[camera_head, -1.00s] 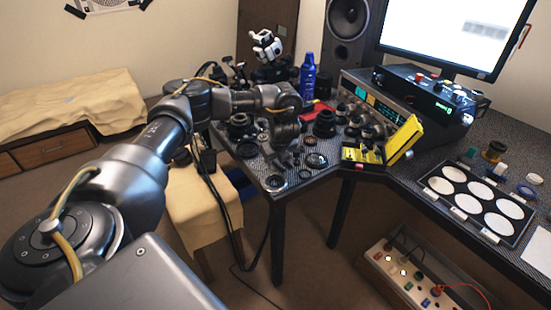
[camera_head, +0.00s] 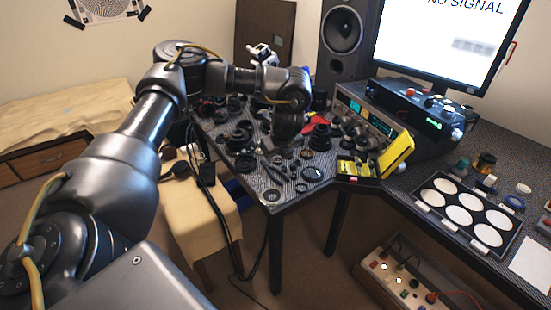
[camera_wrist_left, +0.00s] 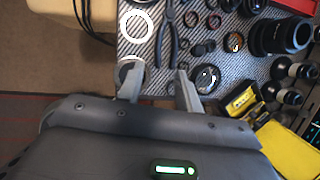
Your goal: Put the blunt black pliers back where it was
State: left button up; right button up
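The black pliers (camera_wrist_left: 167,38) lie on the dark patterned table top, handles toward the gripper, in the left wrist view. They also show in the head view (camera_head: 274,172), near the table's front corner. My left gripper (camera_wrist_left: 158,86) is open and empty; its two fingers are apart, with the pliers ahead of them and not touching. In the head view the left gripper (camera_head: 287,146) hangs over the table just behind the pliers, its fingertips hard to make out. My right gripper is not in view.
Lens rings and barrels crowd the table around the pliers. A ring (camera_wrist_left: 137,25) lies left of them and a round lens (camera_wrist_left: 205,78) right. A yellow box (camera_head: 396,156) stands at the right. Cables (camera_head: 207,165) hang at the left edge.

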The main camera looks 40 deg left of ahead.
pick_arm(q)
jog(key=shift+s+d+r, duration=0.1)
jog(key=shift+r, duration=0.15)
